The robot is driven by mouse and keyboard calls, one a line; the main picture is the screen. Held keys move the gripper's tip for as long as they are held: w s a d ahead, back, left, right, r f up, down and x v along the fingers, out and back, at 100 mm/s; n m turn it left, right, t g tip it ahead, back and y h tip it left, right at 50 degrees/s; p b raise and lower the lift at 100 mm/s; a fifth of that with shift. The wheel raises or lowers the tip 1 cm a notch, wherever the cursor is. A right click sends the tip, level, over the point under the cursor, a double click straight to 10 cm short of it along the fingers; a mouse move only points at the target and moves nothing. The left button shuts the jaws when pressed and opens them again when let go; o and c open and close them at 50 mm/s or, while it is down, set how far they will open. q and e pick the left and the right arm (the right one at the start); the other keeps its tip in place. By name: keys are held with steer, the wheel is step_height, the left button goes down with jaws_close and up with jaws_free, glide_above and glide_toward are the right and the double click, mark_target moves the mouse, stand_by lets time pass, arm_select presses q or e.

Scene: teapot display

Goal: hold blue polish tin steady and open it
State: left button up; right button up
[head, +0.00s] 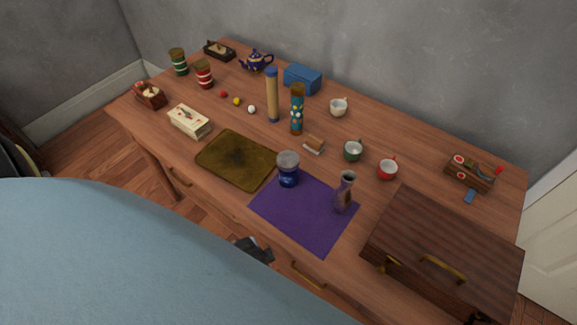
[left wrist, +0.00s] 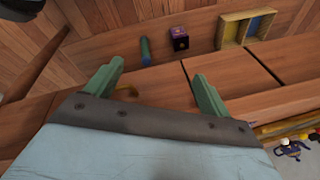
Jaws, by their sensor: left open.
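My right gripper is not seen in either view.
A grey-purple vase (head: 344,193) stands on the mat, right of the tin. A brown-gold tray (head: 237,159) lies left, and a wooden case (head: 445,250) is at the right. Cups and tall canisters stand behind. My large pale blue body part covers the lower left of the head view.

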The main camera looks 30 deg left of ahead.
mark_target(289, 167)
arm_select(q)
steer(key=w+r+m+t+y, duration=0.1)
steer(key=w+r+m, duration=0.2)
steer(key=r+m, duration=0.1)
steer(key=w+r+m+t+y+p, duration=0.1)
steer(key=w+r+m+y, duration=0.1)
steer(key=w+r+m, duration=0.1)
steer(key=w+a+r+m+t+y, duration=0.1)
steer(key=w+r+m, duration=0.2)
steer(key=r+m, duration=0.2)
steer(key=shift+w+r+m+t+y+p, duration=0.15)
steer(key=shift+w+m+t+y+p, duration=0.15)
steer(key=shift+y, duration=0.1)
steer(key=w+r+m+t+y, duration=0.35)
steer(key=w+r+m, duration=0.2)
steer(key=m, duration=0.45)
steer(key=shift+t+h, duration=0.35)
steer(key=shift+t, duration=0.1)
steer(key=x, duration=0.4)
steer(key=b+x, duration=0.1)
steer(key=x, duration=0.3)
steer(key=shift+w+d+f, duration=0.15)
steer(key=shift+w+d, duration=0.05)
steer(key=shift+d, duration=0.1)
steer(key=b+x, duration=0.1)
steer(key=x, duration=0.4)
steer(key=shift+f, duration=0.15)
steer(key=c, duration=1.3)
steer(key=shift+o, duration=0.2)
